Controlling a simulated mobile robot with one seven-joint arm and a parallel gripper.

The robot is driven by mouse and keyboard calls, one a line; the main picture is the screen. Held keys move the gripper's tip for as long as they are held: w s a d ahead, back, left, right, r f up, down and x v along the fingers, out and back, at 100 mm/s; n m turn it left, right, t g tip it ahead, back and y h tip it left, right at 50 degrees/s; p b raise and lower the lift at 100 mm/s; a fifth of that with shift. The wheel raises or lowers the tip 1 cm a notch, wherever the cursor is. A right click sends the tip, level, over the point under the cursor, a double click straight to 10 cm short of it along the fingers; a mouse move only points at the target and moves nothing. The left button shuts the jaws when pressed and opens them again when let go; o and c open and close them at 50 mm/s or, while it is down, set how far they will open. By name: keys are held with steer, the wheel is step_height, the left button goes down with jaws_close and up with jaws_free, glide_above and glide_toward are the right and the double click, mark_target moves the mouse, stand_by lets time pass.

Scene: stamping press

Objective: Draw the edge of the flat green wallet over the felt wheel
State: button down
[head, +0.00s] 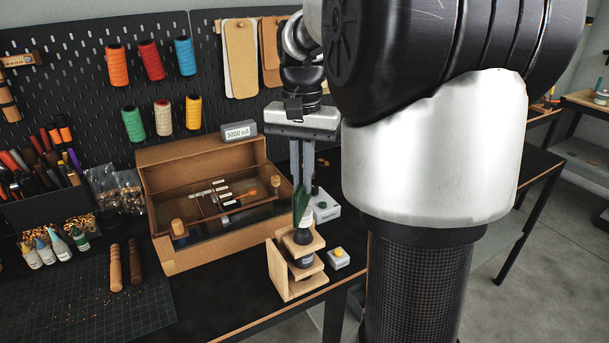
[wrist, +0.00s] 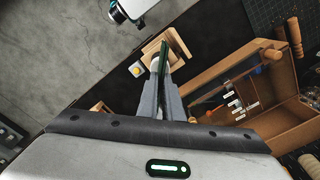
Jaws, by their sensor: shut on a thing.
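The flat green wallet (head: 300,205) hangs edge-on and upright below my gripper (head: 302,188), which is shut on it. In the wrist view it shows as a thin dark-green strip (wrist: 166,62) running out past the fingertips (wrist: 163,80). A pale, rounded part (head: 307,216), which looks like the felt wheel, is close beside the wallet, above a wooden stand (head: 283,268) with dark fittings. In the wrist view a whitish part (wrist: 154,64) shows just left of the wallet. I cannot tell whether wallet and wheel touch.
An open brown box (head: 160,222) with tools stands left of the stand. A grey box (head: 328,208) and a small yellow-button box (head: 339,258) stand to the right, near the table edge. Two wooden handles (head: 115,268) lie on the cutting mat (head: 70,310).

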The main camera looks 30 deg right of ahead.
mark_target(297, 191)
steer(key=shift+s+a, duration=0.4)
steer(key=shift+s, duration=0.05)
steer(key=shift+s+a+b, duration=0.45)
steer(key=shift+s+a, duration=0.5)
steer(key=shift+s, duration=0.05)
steer(key=shift+w+d, duration=0.1)
steer(key=shift+w+d+p, duration=0.75)
steer(key=shift+w+d, duration=0.15)
steer(key=shift+w, duration=0.05)
steer(key=shift+w+d+p, duration=0.75)
steer(key=shift+w+d, duration=0.2)
steer(key=shift+w, duration=0.1)
